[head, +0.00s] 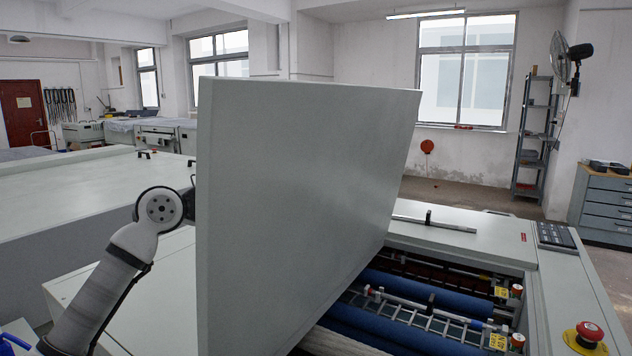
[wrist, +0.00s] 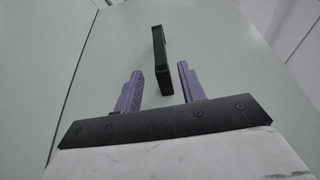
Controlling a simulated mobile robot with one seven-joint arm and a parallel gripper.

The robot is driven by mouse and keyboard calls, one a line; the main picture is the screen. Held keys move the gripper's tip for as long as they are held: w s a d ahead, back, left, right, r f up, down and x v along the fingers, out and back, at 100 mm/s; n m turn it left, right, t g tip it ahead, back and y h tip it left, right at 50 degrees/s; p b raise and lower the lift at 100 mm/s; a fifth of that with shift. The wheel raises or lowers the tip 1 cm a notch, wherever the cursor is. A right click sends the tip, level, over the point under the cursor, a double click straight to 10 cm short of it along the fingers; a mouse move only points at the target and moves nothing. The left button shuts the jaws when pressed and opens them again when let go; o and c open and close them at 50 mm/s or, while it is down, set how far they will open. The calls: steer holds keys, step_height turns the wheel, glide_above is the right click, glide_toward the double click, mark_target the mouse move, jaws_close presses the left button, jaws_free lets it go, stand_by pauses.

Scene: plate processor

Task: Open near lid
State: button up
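The near lid (head: 300,170), a large pale grey panel, stands raised and steeply tilted in the head view, with rollers exposed below its right side. In the wrist view a black bar handle (wrist: 161,62) stands on a pale grey panel (wrist: 110,55). My gripper (wrist: 160,69) is open, its two purple fingers apart on either side of the handle's near end, with visible gaps. It does not look clamped. In the head view my arm comes up from the lower left, and the lid hides my gripper and the handle.
Blue rollers (head: 428,290) and a metal rack lie in the open bay. A control panel (head: 556,237) and a red stop button (head: 590,332) sit at the right. A long closed cover (head: 85,190) lies at the left. A fan and shelf stand at the back right.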

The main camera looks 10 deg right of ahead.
steer(key=p+x, duration=0.2)
steer(key=x, duration=0.5)
steer(key=shift+d, duration=0.1)
jaws_close()
